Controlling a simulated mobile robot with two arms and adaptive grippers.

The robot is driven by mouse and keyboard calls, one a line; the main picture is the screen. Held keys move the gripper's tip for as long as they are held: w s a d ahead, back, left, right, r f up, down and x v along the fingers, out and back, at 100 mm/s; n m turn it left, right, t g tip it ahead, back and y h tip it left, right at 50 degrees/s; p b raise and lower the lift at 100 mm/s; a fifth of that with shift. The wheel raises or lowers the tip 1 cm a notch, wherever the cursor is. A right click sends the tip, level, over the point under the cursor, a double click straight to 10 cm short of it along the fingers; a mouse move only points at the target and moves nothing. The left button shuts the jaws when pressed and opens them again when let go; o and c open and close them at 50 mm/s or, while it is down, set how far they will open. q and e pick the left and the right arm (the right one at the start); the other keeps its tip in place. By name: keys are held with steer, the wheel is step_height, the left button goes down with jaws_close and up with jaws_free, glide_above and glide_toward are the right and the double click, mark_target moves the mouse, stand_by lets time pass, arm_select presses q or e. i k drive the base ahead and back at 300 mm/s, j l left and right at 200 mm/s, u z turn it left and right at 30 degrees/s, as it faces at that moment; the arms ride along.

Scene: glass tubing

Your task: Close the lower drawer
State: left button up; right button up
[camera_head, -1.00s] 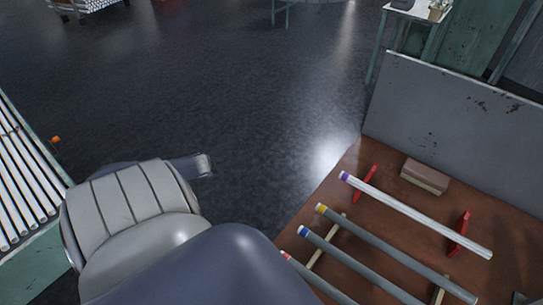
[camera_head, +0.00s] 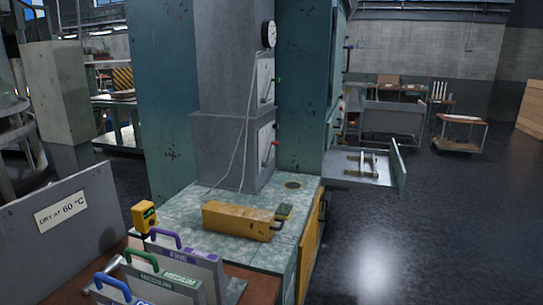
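A pulled-out drawer (camera_head: 335,182) sticks out to the right from a tall teal cabinet (camera_head: 304,90), right of centre in the head view. Its upright grey front panel (camera_head: 399,168) stands at the outer end, apart from the cabinet. A small pale rack (camera_head: 362,164) lies inside it. The cabinet's face above this drawer is seen edge-on, so I cannot tell how many drawers it has or whether another is open. Neither gripper is in view.
A tiled bench (camera_head: 271,220) with a yellow box (camera_head: 237,220) stands nearer than the cabinet. Labelled boards with handles (camera_head: 174,274) and a "DRY AT 60 °C" panel (camera_head: 74,215) are at front left. Open dark floor (camera_head: 430,235) lies right of the drawer. Carts (camera_head: 460,135) stand farther back.

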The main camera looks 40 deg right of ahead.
mark_target(342, 164)
steer(key=l+z, duration=0.25)
steer(key=l, duration=0.15)
steer(key=l+z, duration=0.25)
steer(key=l, duration=0.2)
steer(key=i+l+z, duration=0.15)
steer(key=l+z, duration=0.15)
steer(key=i+l+z, duration=0.1)
steer(key=l+z, duration=0.15)
steer(key=l, duration=0.25)
steer(key=i+l+z, duration=0.25)
steer(key=k+l, duration=0.1)
